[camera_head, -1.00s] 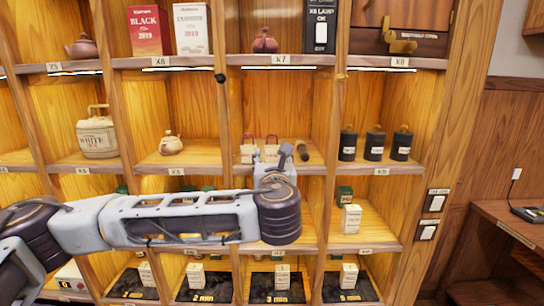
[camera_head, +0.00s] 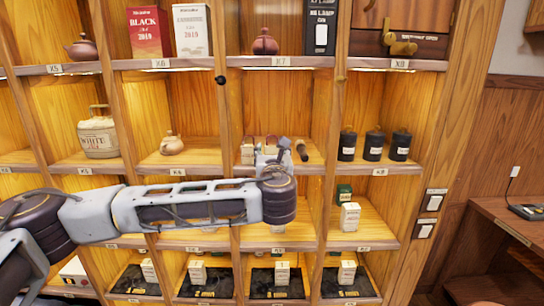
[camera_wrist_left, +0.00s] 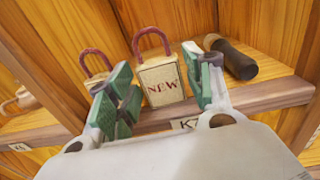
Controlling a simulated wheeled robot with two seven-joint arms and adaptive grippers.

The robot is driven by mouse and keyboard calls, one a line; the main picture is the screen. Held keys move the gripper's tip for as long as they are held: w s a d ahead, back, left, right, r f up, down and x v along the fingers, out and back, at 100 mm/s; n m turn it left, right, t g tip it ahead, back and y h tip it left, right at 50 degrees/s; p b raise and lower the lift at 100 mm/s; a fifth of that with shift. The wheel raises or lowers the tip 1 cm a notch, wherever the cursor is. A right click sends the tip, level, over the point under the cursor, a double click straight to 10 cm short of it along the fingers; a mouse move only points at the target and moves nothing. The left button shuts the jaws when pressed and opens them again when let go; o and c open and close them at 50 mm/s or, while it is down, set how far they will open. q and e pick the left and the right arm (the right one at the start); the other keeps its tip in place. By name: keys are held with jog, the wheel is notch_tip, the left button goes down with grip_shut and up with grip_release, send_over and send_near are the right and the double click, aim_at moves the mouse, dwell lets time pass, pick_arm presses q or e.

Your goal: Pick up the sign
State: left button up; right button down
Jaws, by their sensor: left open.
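A cream sign marked "NEW" (camera_wrist_left: 161,82), with a red loop handle, stands upright on a middle shelf. It appears between the two green-padded fingers of my left gripper (camera_wrist_left: 160,92), which is open, with gaps on both sides. A second red loop handle (camera_wrist_left: 97,60) shows behind the left finger; its body is mostly hidden. In the head view, a cream block (camera_head: 248,151) with a red handle stands just left of my left gripper (camera_head: 273,160), which hides most of the NEW sign. My right gripper is not in view.
A dark cylinder with a brown end (camera_wrist_left: 235,60) lies right of the sign, close to the right finger. Wooden dividers and the shelf edge (camera_wrist_left: 262,101) bound the compartment. A teapot (camera_head: 172,145) and black canisters (camera_head: 374,146) occupy neighbouring compartments.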

pick_arm(q)
jog(key=c, duration=0.8)
jog(key=shift+r+b, duration=0.8)
jog(key=shift+r, duration=4.25)
